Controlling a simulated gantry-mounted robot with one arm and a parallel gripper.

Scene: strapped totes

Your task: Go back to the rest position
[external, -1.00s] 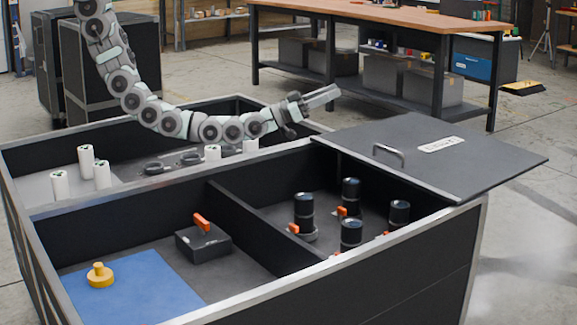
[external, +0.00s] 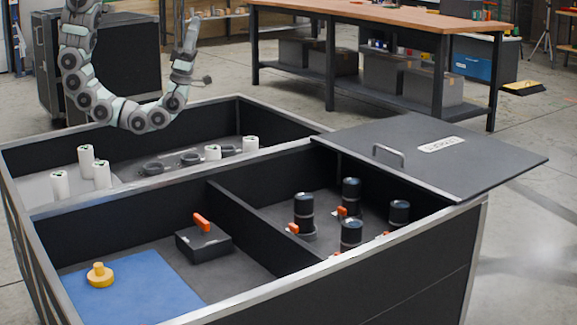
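My gripper (external: 191,36) is at the upper end of my curled arm, above the far tote. Its fingers point up and it is clear of everything. They look close together, but at this size I cannot tell whether they are open or shut. I see nothing held in it. My arm hangs in a U shape, its lowest bend above the far tote's rim.
The far tote (external: 268,104) holds several white cylinders (external: 60,185) and dark rings. The near tote (external: 120,218) holds black cylinders (external: 304,204), a black box (external: 203,243) and a yellow knob (external: 100,275). A lid (external: 470,165) with a handle covers the right part. A workbench (external: 400,22) stands behind.

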